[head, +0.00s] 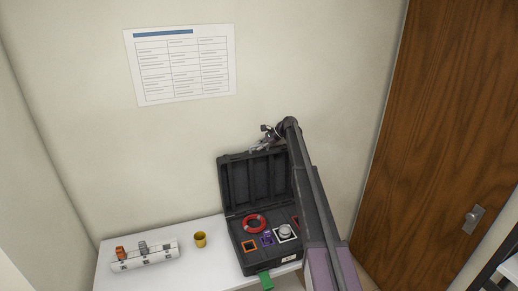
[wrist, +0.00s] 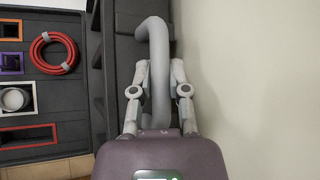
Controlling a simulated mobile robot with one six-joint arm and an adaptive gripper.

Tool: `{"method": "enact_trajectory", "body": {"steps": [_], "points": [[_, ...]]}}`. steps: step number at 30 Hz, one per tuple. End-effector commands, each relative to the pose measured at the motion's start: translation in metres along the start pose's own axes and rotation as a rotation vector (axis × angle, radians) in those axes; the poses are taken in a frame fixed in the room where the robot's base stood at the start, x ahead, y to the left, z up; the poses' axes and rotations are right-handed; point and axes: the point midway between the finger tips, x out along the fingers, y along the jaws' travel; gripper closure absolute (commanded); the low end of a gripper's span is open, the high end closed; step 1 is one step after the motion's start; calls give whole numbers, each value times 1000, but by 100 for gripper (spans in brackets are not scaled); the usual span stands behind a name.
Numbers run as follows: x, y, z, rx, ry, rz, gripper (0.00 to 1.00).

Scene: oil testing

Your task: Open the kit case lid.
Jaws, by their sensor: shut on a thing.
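The black kit case (head: 262,257) stands on the white table with its lid (head: 252,180) raised about upright at the back, near the wall. My gripper (head: 262,141) is at the top edge of the lid. In the wrist view my gripper (wrist: 158,90) has its two fingers on either side of the grey curved handle (wrist: 155,35) and is shut on it. The lid's dark inside (wrist: 97,60) and the case's contents show left of the handle. My arm covers the right side of the case in the head view.
The case holds a coiled red hose (head: 255,223), an orange frame (head: 249,246) and a white round item (head: 286,231). A yellow cup (head: 200,239) and a white rack (head: 145,258) stand to the left on the table (head: 215,271). A green piece (head: 265,280) is at the case's front.

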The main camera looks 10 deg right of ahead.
Motion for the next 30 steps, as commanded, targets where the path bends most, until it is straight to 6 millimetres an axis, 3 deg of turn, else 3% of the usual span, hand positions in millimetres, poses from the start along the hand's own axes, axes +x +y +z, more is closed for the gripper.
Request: {"method": "enact_trajectory", "body": {"steps": [11, 12, 15, 30], "points": [[2, -2, 1, -2, 1, 1, 100], [2, -2, 1, -2, 1, 1, 70], [3, -2, 2, -3, 0, 2, 43], [4, -2, 4, -4, -2, 3, 43]]}}
